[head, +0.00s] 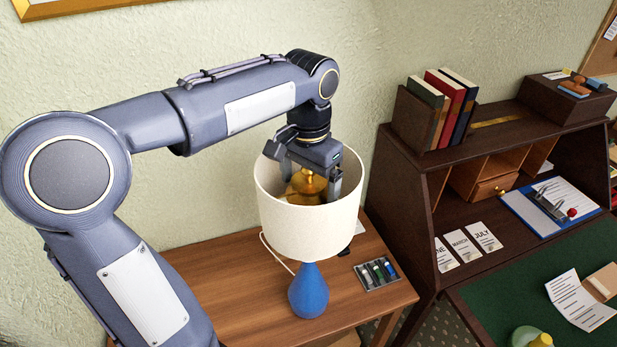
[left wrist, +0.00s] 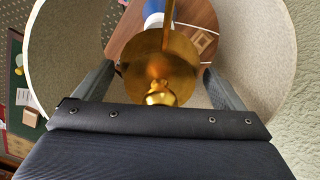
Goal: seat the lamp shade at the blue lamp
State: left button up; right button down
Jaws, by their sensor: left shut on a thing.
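The cream lamp shade (head: 308,232) is upright in the head view, with a brass fitting (head: 308,184) inside it. My left gripper (head: 310,180) reaches down through the shade's open top and is shut on the fitting. The blue lamp (head: 308,293) stands on the wooden side table below the shade. The shade hides the lamp's top, so I cannot tell whether they touch. In the left wrist view, the shade's inner wall (left wrist: 262,60) surrounds the brass fitting (left wrist: 158,68). Part of the blue lamp (left wrist: 154,7) shows beyond the fitting. My right gripper is out of view.
A pale cord (head: 275,254) runs behind the lamp. A dark desk (head: 408,190) with books (head: 447,105) stands close on the right. The wall is behind.

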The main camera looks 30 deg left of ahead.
pick_arm(q)
jog(key=shift+s+d+r, duration=0.1)
jog(key=shift+s, duration=0.1)
notch_tip(320, 180, down, 6)
jog(key=b, duration=0.3)
jog(key=shift+r+b, duration=0.2)
jog(key=shift+b, duration=0.2)
jog(key=shift+f, duration=0.15)
jog(key=shift+p, duration=0.45)
dwell(1.4)
jog(key=shift+f+b, duration=1.45)
jog(key=shift+f, duration=0.6)
jog(key=o, duration=0.6)
jog(key=shift+o, duration=0.8)
